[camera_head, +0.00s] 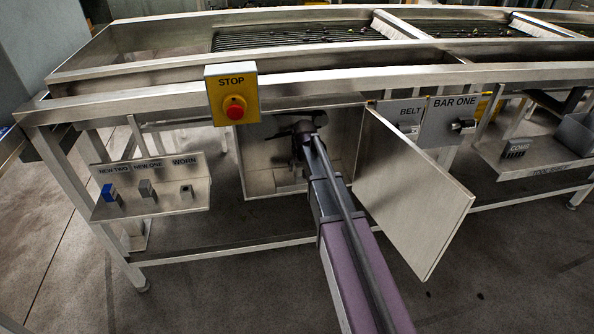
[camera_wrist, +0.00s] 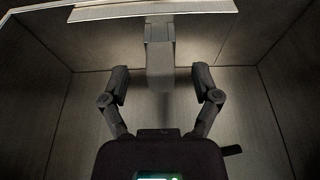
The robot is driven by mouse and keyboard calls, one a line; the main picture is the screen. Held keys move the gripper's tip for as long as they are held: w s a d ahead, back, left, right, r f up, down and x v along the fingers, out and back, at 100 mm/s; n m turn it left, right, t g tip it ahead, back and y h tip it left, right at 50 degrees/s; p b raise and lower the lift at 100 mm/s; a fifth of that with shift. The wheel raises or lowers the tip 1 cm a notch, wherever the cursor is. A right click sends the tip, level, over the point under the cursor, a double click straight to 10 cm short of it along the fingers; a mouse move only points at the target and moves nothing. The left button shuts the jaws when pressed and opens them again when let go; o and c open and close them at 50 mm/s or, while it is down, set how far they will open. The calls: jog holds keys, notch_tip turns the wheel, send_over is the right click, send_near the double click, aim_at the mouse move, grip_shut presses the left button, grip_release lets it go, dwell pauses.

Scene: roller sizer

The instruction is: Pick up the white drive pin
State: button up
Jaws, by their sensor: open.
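My gripper (camera_head: 303,132) is inside the open metal cabinet (camera_head: 258,182) under the machine frame. In the wrist view, my gripper (camera_wrist: 161,76) is open, with its two dark fingers apart. A grey block-like part (camera_wrist: 160,48) stands beyond and between the fingertips, below a pale bar (camera_wrist: 150,11). I see no finger touching it. I cannot make out a white drive pin clearly in either view; my arm and gripper hide part of the cabinet's inside.
The cabinet door (camera_head: 412,196) stands open to the right of my arm. A yellow STOP box (camera_head: 231,93) is above left. A labelled shelf (camera_head: 152,203) at left holds a blue block (camera_head: 109,193) and smaller parts. Cabinet walls (camera_wrist: 270,100) enclose my gripper.

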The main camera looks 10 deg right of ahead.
aim_at(299, 164)
jog(key=shift+w, duration=1)
jog(key=shift+w+f+b, duration=0.25)
jog(key=shift+f+b, duration=0.05)
jog(key=shift+f, duration=0.05)
jog(key=shift+b+x, duration=1.15)
jog(key=shift+s, duration=0.1)
jog(key=c, duration=1.1)
